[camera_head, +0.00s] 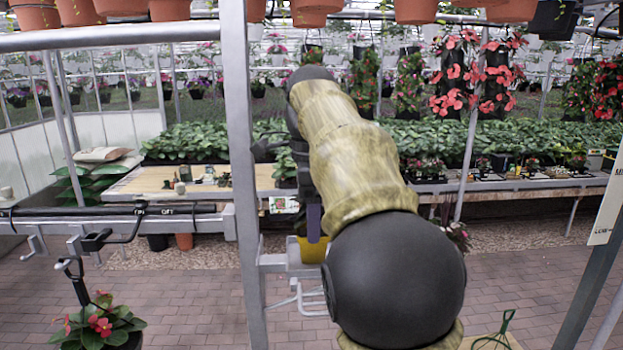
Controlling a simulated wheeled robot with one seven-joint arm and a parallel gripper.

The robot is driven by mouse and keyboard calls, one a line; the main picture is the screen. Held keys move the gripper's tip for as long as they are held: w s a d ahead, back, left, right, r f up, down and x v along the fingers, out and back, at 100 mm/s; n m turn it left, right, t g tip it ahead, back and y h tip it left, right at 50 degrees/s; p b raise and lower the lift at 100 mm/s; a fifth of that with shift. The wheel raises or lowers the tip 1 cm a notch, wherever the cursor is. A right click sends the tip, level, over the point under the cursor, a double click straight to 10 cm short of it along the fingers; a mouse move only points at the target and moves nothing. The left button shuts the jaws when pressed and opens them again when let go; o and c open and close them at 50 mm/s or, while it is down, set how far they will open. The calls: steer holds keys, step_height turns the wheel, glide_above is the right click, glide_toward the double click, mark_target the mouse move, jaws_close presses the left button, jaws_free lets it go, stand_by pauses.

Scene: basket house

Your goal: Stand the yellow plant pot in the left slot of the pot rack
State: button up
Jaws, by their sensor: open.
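A yellow plant pot (313,252) shows low in the middle, partly hidden by my arm. Its left side and part of its rim area are visible. My gripper (314,222) is mostly hidden behind my arm; a dark bluish finger reaches down over the pot. The gripper is open, and I cannot tell whether it touches the pot. A grey metal bracket (275,262) adjoins the pot on the left, joined to an upright post. I cannot make out the pot rack or its left slot with certainty.
A tall grey post (241,180) stands just left of my arm. A wooden-topped bench (140,184) with small items is behind it at left. A hanging plant with red flowers (100,325) is at lower left. Brick floor (190,290) is open between. Terracotta pots (170,9) hang overhead.

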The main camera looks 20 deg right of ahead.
step_height(320, 180, up, 7)
steer(key=shift+r+p, duration=0.1)
steer(key=shift+p, duration=1.15)
